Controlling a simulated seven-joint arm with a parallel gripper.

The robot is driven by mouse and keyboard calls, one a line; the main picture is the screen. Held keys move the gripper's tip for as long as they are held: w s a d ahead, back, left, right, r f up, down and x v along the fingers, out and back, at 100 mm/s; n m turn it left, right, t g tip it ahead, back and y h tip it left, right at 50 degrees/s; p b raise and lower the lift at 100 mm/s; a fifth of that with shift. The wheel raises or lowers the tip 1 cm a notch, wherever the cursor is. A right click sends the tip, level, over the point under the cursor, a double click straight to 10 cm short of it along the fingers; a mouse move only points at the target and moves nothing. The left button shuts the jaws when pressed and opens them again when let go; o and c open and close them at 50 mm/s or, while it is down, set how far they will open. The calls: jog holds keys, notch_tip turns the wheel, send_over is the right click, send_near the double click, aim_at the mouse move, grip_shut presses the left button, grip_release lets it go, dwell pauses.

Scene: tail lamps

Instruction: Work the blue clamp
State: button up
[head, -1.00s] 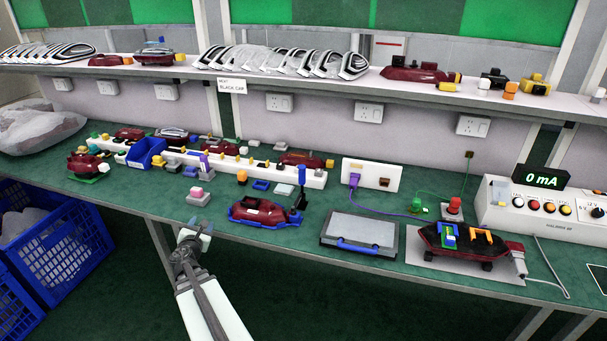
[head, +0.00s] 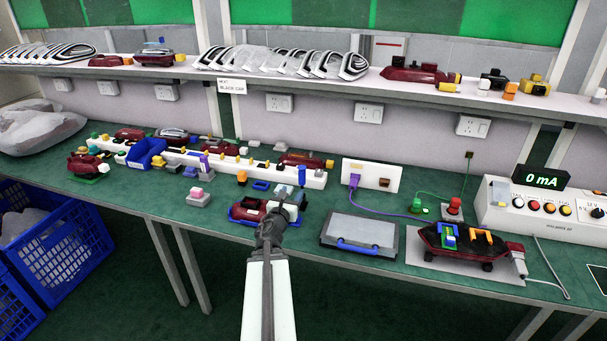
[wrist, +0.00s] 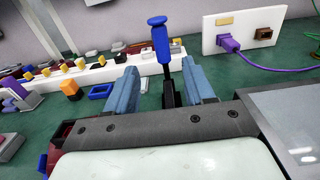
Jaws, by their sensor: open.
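The blue clamp's upright handle (wrist: 160,40) has a blue grip on a black stem. In the wrist view it stands between the two fingers of my gripper (wrist: 158,90), which are open and apart from it on both sides. In the head view my gripper (head: 287,205) is over the right end of the blue cradle (head: 236,216), and my arm hides most of the clamp there. A dark red lamp housing (head: 247,209) lies in the cradle, partly covered by my arm.
A grey case with a blue handle (head: 358,232) lies just right of the cradle. Behind is a white strip (head: 315,180) with several small parts. A white socket panel (wrist: 240,32) with a purple plug stands behind right. A red-black lamp (head: 465,243) sits further right.

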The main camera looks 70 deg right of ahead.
aim_at(304, 173)
jog(key=d, duration=1.4)
jog(key=shift+s, duration=0.1)
jog(key=shift+a, duration=0.1)
jog(key=shift+c, duration=0.4)
grip_shut()
